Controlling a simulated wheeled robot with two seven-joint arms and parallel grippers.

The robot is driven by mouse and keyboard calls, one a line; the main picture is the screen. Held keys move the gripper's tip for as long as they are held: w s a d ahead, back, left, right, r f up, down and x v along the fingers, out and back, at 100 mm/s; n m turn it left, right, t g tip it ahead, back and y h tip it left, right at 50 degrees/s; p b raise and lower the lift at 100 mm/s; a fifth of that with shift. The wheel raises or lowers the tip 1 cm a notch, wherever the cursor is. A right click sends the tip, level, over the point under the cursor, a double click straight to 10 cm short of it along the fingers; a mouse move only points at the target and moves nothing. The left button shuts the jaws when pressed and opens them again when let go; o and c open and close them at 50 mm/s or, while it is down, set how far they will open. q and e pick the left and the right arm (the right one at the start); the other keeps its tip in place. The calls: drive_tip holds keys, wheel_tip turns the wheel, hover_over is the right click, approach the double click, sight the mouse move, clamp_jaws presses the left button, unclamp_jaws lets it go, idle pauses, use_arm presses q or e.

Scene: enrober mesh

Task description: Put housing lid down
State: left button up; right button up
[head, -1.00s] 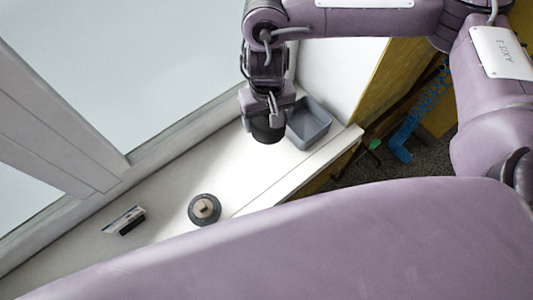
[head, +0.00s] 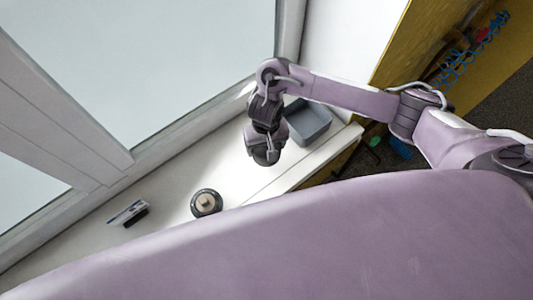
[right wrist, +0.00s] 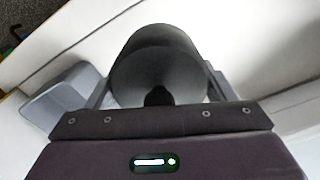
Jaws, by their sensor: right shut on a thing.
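My right gripper (head: 264,153) is above the white sill, left of the grey bin. It is shut on a dark round part, which I take to be the housing lid; the lid (right wrist: 158,65) shows large between the fingers in the right wrist view. In the head view the gripper mostly hides it. A dark round object (head: 206,203) with a beige block-like top stands on the sill, lower left of the gripper and apart from it. I cannot tell the exact gap between the lid and the sill. My left gripper is not in view.
A grey open bin (head: 308,121) stands on the white sill (head: 165,195) close to the right gripper; it also shows in the right wrist view (right wrist: 65,98). A small dark and white item (head: 130,213) lies at the left. The window frame borders the sill.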

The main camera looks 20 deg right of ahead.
wheel_tip(320, 180, down, 7)
drive_tip(key=b, duration=0.4)
drive_tip(key=shift+d+r, duration=0.1)
drive_tip(key=shift+r, duration=0.25)
drive_tip(key=o, duration=1)
